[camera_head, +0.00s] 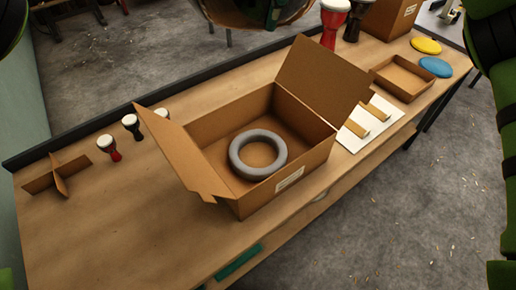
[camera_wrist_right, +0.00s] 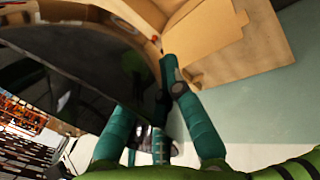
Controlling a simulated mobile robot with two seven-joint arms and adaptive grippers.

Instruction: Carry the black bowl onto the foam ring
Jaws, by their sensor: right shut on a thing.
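The foam ring (camera_head: 258,154) is grey and lies flat on the floor of an open cardboard box (camera_head: 213,128) in the middle of the bench. The black bowl (camera_head: 232,13) shows only in part at the top edge of the head view, close to the camera, with a brownish shine. My right gripper (camera_head: 273,13) is against it there, cut off by the frame. In the right wrist view the bowl (camera_wrist_right: 65,75) is large, glossy and black with a brown rim, and my right gripper's teal fingers (camera_wrist_right: 148,98) are shut on it at its side. My left gripper is not in view.
The box flaps stand out left and at the back right. Small goblet drums (camera_head: 131,125) and a cardboard divider (camera_head: 58,178) stand left. Right are a white board (camera_head: 372,126) with blocks, a shallow tray (camera_head: 402,78), and blue (camera_head: 436,67) and yellow (camera_head: 426,46) discs. The front left bench is clear.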

